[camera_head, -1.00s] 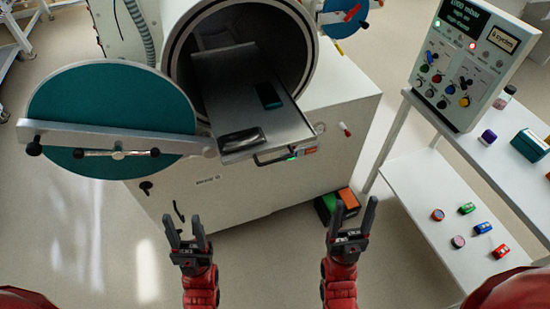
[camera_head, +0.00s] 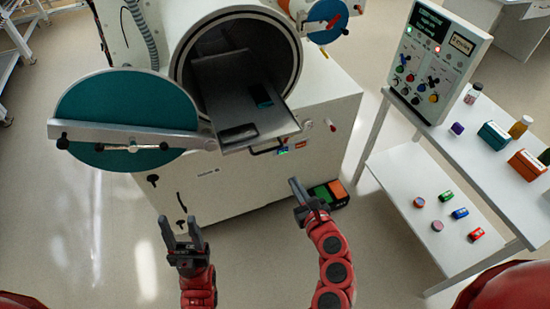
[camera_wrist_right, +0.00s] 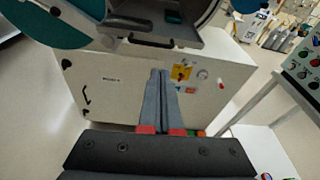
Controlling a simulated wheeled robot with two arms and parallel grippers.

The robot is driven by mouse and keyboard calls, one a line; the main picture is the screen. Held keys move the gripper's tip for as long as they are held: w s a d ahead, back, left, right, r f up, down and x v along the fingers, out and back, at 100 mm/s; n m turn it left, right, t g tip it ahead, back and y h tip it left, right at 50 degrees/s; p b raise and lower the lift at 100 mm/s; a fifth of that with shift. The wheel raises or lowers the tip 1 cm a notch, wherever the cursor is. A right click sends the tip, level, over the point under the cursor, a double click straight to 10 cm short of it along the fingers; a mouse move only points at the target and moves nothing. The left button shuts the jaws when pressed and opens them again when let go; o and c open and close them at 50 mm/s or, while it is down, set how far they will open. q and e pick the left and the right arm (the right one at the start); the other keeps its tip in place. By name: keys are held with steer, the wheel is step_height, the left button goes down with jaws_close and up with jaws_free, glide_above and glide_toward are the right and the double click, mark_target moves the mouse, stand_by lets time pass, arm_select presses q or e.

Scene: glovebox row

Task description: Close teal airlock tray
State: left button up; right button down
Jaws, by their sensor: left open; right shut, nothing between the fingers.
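The airlock's grey metal tray (camera_head: 240,92) is slid out of the round chamber opening, with its black front handle (camera_head: 268,149) toward me. A dark flat item (camera_head: 238,133) lies near its front edge and a teal-and-black item (camera_head: 261,96) lies further in. The teal round door (camera_head: 127,105) is swung open to the left. In the right wrist view the tray handle (camera_wrist_right: 151,42) is at the top, beyond the fingertips. My right gripper (camera_head: 298,186) is shut and empty, below and in front of the handle, apart from it. My left gripper (camera_head: 181,226) is open and empty, low before the cabinet.
A control panel (camera_head: 438,62) stands on a white table at right with bottles and boxes. A lower shelf (camera_head: 420,185) holds several small coloured items. An orange and green box (camera_head: 328,193) is on the floor beside the cabinet. Floor in front is free.

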steer(key=shift+y, duration=0.4)
steer(key=p+x, duration=0.1)
steer(key=x, duration=0.3)
steer(key=p+x, duration=0.1)
steer(key=x, duration=0.3)
steer(key=a+p+x, duration=0.1)
steer(key=x, duration=0.3)
steer(key=shift+w, duration=0.15)
steer(key=shift+w+a+f, duration=0.15)
steer(key=shift+w, duration=0.4)
